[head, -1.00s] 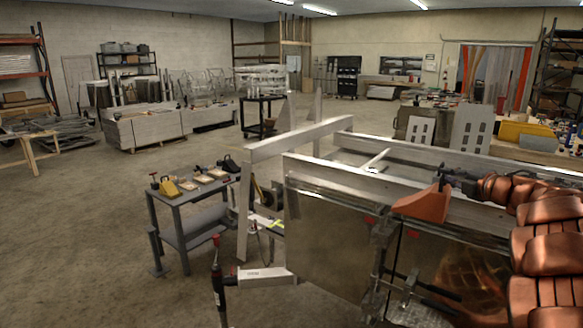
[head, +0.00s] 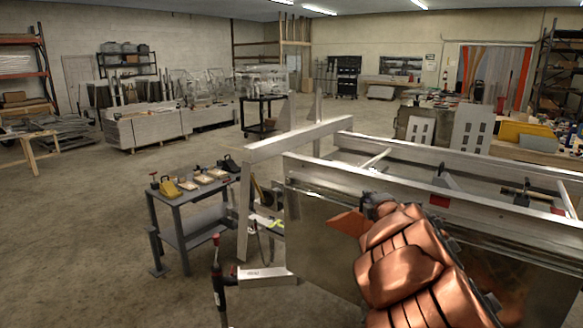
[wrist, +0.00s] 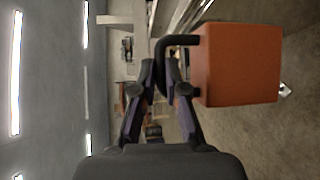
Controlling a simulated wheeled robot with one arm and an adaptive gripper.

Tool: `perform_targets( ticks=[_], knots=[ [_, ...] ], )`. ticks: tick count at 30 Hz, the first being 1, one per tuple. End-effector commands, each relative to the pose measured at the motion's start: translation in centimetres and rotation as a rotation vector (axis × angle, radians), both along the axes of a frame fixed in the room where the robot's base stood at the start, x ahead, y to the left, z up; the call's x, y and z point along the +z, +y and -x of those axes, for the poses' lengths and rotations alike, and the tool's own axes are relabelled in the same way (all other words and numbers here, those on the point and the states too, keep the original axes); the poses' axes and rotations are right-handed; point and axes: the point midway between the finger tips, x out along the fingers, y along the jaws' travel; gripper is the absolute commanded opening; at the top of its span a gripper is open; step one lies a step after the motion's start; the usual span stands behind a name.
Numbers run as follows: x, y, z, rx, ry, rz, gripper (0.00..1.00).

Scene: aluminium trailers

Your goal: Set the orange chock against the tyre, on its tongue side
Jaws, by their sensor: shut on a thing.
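The orange chock (head: 348,223) is in my gripper (head: 378,203), beside the polished side panel of the trailer (head: 318,222). In the wrist view the chock (wrist: 236,63) hangs from its dark handle (wrist: 178,65), with my gripper (wrist: 168,75) shut on that handle. The chock appears clear of the floor. My copper-coloured arm hides part of the panel in the head view. I cannot make out the tyre in either view.
A grey work table (head: 196,190) with yellow and black items stands left of the trailer. A clamp-like tool (head: 218,275) stands at the front, near a pale bar (head: 265,277). The concrete floor (head: 90,230) at left is clear.

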Motion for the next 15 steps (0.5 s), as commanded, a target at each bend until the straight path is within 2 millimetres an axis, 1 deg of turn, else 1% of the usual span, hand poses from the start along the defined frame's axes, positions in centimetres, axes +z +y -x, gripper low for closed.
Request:
perform_targets(
  ticks=[1,6,10,15],
  knots=[
    [-0.5,1.0,0.3,-0.009,0.002,0.001,0.00],
    [-1.9,2.8,1.3,-0.054,0.001,0.000,0.00],
    [-2.8,3.6,2.0,-0.080,0.002,0.001,0.00],
    [-3.1,4.2,2.4,-0.096,-0.001,0.000,0.00]
  ],
)
